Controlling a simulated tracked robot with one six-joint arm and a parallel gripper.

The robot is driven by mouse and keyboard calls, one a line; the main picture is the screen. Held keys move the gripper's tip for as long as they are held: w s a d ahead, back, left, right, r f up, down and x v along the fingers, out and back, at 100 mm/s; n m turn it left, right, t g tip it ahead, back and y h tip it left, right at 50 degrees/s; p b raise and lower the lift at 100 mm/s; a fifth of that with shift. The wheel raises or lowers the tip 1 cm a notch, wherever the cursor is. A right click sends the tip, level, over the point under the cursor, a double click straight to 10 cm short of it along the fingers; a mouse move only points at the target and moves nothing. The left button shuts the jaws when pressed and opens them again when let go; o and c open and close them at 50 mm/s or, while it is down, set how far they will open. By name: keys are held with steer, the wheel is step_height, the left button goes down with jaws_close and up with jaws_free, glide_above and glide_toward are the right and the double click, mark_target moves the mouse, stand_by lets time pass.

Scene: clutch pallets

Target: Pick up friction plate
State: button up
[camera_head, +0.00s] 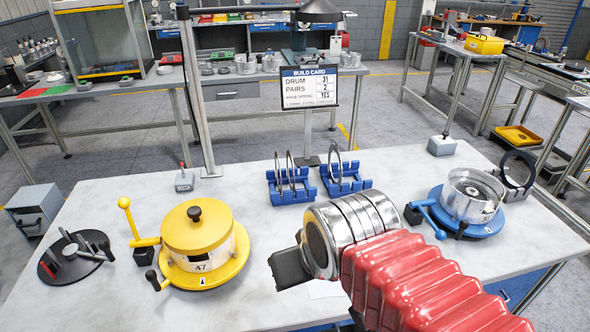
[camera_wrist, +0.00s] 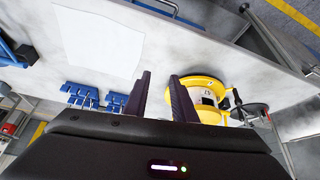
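Thin ring plates stand upright in two blue slotted racks on the white table. The left rack (camera_head: 291,196) holds two plates (camera_head: 291,170), and the right rack (camera_head: 346,187) holds one larger ring (camera_head: 336,160). I cannot tell which is a friction plate. My gripper (camera_head: 284,270) is in front of the racks, apart from them, above the table; the head view shows it only as a dark block. In the wrist view its two fingers (camera_wrist: 160,98) are spread with nothing between them. The racks (camera_wrist: 80,95) show left of the fingers there.
A yellow lidded drum marked 47 (camera_head: 200,240) stands left of my gripper. A silver drum (camera_head: 468,196) on a blue base is at right, beside a dark upright ring (camera_head: 516,172). A build card (camera_head: 308,88) reads drum 31, pairs 2. A lamp post (camera_head: 197,100) rises behind.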

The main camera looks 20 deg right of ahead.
steer(key=shift+w, duration=0.1)
steer(key=w+d+r+m, duration=0.1)
steer(key=w+d+r, duration=0.2)
steer(key=w, duration=0.6)
steer(key=w+d+r, duration=0.3)
steer(key=w+r, duration=0.1)
steer(key=w, duration=0.5)
steer(key=w+d+r+m, duration=0.1)
steer(key=w+d+r, duration=0.15)
steer(key=w, duration=0.75)
steer(key=w+d+f+g, duration=0.1)
steer(key=w+d, duration=0.4)
steer(key=w, duration=0.5)
steer(key=shift+f+h, duration=0.4)
steer(key=shift+f, duration=0.2)
steer(key=shift+w+d, duration=0.1)
steer(key=x, duration=0.8)
steer(key=shift+f, duration=0.35)
steer(key=shift+d, duration=0.1)
